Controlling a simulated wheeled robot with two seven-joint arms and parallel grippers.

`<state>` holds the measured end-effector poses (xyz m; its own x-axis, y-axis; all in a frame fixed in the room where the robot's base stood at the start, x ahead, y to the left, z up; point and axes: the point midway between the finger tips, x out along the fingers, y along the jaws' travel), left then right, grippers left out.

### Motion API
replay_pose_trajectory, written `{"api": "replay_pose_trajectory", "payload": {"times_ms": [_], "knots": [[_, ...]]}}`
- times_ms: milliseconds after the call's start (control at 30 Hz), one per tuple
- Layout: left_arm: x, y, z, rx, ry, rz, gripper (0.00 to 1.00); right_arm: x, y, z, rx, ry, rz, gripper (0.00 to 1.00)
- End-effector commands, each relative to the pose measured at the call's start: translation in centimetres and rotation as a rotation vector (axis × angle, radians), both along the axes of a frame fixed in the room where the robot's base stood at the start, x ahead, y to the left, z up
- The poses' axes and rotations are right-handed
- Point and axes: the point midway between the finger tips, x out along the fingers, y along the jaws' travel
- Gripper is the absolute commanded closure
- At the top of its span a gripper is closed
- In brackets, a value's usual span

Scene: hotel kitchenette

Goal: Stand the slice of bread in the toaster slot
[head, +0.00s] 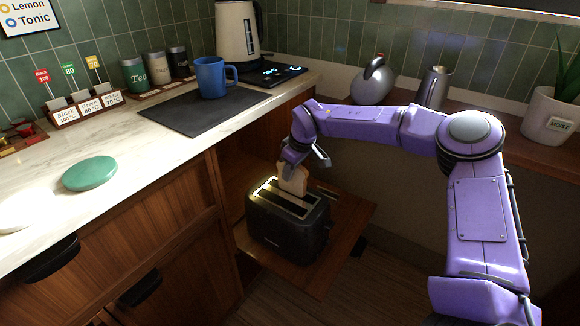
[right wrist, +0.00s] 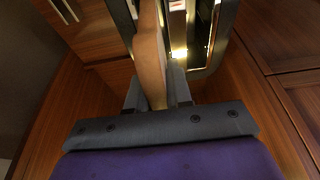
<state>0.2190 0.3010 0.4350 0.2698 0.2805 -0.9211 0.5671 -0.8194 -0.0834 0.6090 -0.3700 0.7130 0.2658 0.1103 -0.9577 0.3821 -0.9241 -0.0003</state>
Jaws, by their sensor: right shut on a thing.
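The slice of bread (head: 293,179) is upright at the far end of the black toaster (head: 285,232), its lower edge at or in a slot; I cannot tell how deep. My right gripper (head: 292,166) is shut on the bread's top from above. In the right wrist view the bread (right wrist: 150,58) stands edge-on between the fingers of my right gripper (right wrist: 158,92), beside the toaster (right wrist: 226,32), whose slot glows. The toaster sits on a wooden pull-out shelf (head: 345,215) below the counter. My left gripper is not in view.
The marble counter (head: 130,125) holds a dark mat (head: 205,122) with a blue mug (head: 210,77), a kettle (head: 237,30), canisters, tea boxes and a green disc (head: 90,173). At the right are a silver kettle (head: 372,85), a metal jug (head: 433,88) and a potted plant (head: 550,120).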

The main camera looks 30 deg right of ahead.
Motion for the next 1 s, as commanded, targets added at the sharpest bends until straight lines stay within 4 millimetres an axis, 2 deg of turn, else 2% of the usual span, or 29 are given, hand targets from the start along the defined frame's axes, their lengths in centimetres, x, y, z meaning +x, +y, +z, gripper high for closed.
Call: {"api": "replay_pose_trajectory", "payload": {"times_ms": [200, 400, 867, 900, 1000], "knots": [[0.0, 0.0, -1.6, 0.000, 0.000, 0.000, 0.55, 0.0, 0.0, -2.6, 0.000, 0.000, 0.000, 1.00], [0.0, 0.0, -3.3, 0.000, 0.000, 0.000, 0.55, 0.0, 0.0, -4.1, -0.001, -0.001, 0.001, 1.00], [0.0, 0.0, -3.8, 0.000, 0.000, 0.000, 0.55, 0.0, 0.0, -4.6, -0.001, -0.001, 0.001, 1.00], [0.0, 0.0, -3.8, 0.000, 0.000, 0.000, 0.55, 0.0, 0.0, -4.6, 0.000, -0.001, 0.001, 0.77], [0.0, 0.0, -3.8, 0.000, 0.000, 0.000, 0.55, 0.0, 0.0, -4.6, 0.000, -0.001, 0.001, 0.50]]}}
